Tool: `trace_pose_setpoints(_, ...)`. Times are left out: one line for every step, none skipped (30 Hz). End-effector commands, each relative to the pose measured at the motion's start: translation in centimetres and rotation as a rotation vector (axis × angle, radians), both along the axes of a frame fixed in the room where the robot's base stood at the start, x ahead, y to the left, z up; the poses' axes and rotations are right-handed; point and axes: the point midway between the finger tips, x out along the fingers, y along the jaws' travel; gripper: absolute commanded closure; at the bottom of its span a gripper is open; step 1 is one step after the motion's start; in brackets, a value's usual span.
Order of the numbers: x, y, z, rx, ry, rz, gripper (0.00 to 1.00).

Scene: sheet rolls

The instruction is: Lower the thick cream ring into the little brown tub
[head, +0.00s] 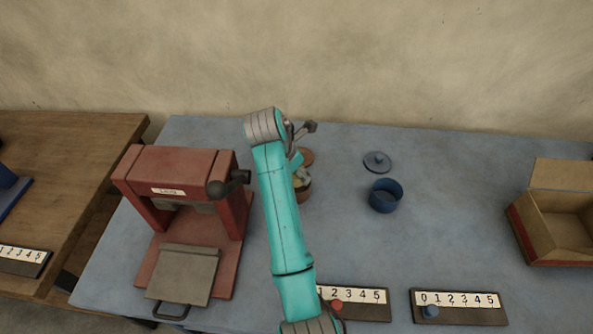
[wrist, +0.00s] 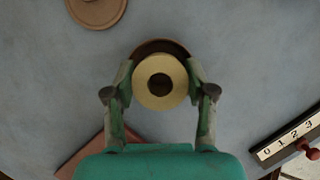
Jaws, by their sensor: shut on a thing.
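In the wrist view the thick cream ring (wrist: 144,91) sits between the two fingers of my gripper (wrist: 160,86), which is shut on its sides. The ring's dark centre hole faces the camera. Behind the ring, the rim of the little brown tub (wrist: 160,46) shows as an arc past the ring's far edge. The ring covers most of the tub; how high it is above the tub is hard to tell. In the head view the tub (head: 304,195) is partly hidden by my teal arm, with my gripper (head: 301,176) just over it.
A brown lid (wrist: 97,9) lies beyond the tub. A blue tub (head: 385,198) and blue lid (head: 377,161) are to the right. A red press (head: 190,200) stands left, numbered scales (head: 458,306) lie in front, and an open box (head: 562,232) is far right.

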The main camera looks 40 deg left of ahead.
Motion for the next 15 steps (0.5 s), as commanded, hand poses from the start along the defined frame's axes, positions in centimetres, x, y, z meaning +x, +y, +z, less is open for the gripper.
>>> trace_pose_setpoints(0.01,0.01,0.01,0.0,0.0,0.0,0.81)
trace_pose_setpoints(0.01,0.01,0.01,0.0,0.0,0.0,0.81)
trace_pose_setpoints(0.0,0.0,-0.01,0.0,0.0,0.0,0.81)
trace_pose_setpoints(0.0,0.0,-0.03,0.0,0.0,0.0,0.81)
trace_pose_setpoints(0.0,0.0,-0.06,0.0,0.0,0.0,0.81)
trace_pose_setpoints(0.0,0.0,-0.11,0.0,0.0,0.0,0.81)
trace_pose_setpoints(0.01,0.0,-0.15,0.0,0.0,0.0,0.81)
trace_pose_setpoints(0.0,0.0,-0.19,0.0,0.0,0.0,0.81)
trace_pose_setpoints(0.0,0.0,-0.27,0.0,0.0,0.0,0.81)
trace_pose_setpoints(0.0,0.0,-0.32,0.0,0.0,0.0,0.81)
trace_pose_setpoints(0.0,0.0,-0.38,0.0,0.0,0.0,0.81)
trace_pose_setpoints(0.01,0.0,-0.45,0.0,0.0,0.0,0.81)
trace_pose_setpoints(0.01,0.01,-0.49,0.0,0.0,0.0,0.81)
trace_pose_setpoints(0.01,0.01,-0.55,0.0,0.0,0.0,0.81)
trace_pose_setpoints(0.01,0.01,-0.62,0.0,0.0,0.0,0.81)
